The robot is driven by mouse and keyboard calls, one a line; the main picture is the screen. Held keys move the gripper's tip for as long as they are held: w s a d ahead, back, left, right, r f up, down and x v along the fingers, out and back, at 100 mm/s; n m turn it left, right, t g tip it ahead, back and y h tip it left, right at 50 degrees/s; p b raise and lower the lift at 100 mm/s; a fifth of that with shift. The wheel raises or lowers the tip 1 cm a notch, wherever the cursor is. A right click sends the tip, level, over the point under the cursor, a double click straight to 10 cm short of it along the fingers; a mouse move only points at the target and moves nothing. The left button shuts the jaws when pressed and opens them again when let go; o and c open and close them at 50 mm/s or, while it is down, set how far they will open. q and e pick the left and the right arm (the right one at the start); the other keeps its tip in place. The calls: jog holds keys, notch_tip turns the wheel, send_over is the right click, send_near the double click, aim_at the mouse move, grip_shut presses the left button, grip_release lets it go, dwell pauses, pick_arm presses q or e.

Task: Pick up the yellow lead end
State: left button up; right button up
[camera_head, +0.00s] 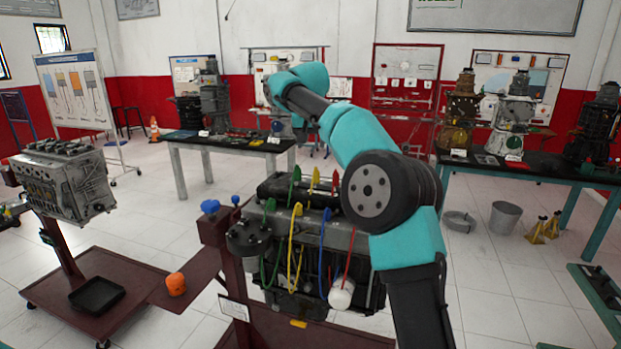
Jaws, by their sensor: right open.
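A yellow lead (292,248) hangs down the near side of the dark engine (348,240), its thicker yellow end (297,210) standing up at the top edge. Another yellow end (315,177) stands farther back on the engine, between a green end (295,174) and a red end (335,181). A green lead (270,207) is left of the near yellow one, and a blue lead (326,215) is right of it. My right gripper (297,124) is open, beyond and above the engine; its fingers are small and mostly hidden by my arm. My left gripper is not in view.
The engine sits on a dark red stand (215,235); a white cylinder (341,293) is at its near side. Another engine (68,180) stands left. An orange item (176,284) lies on a red plate. Tables (190,145) with equipment stand behind. My right arm covers the engine's right side.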

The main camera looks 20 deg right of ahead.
jog(key=d+r, duration=0.1)
jog(key=r, duration=0.1)
jog(key=shift+s+d+r+m, duration=0.1)
jog(key=shift+d+r+m, duration=0.2)
jog(key=shift+d+m, duration=0.1)
send_near(316, 171)
jog(key=x, duration=0.5)
jog(key=shift+s+d+f, duration=0.15)
jog(key=shift+s+f, duration=0.1)
jog(key=shift+w+f, duration=0.1)
jog(key=shift+f, duration=0.1)
jog(key=shift+w+x, duration=0.1)
jog(key=shift+x, duration=1.2)
jog(key=shift+w+x, duration=0.15)
jog(key=shift+x, duration=1.1)
jog(key=shift+c, duration=0.2)
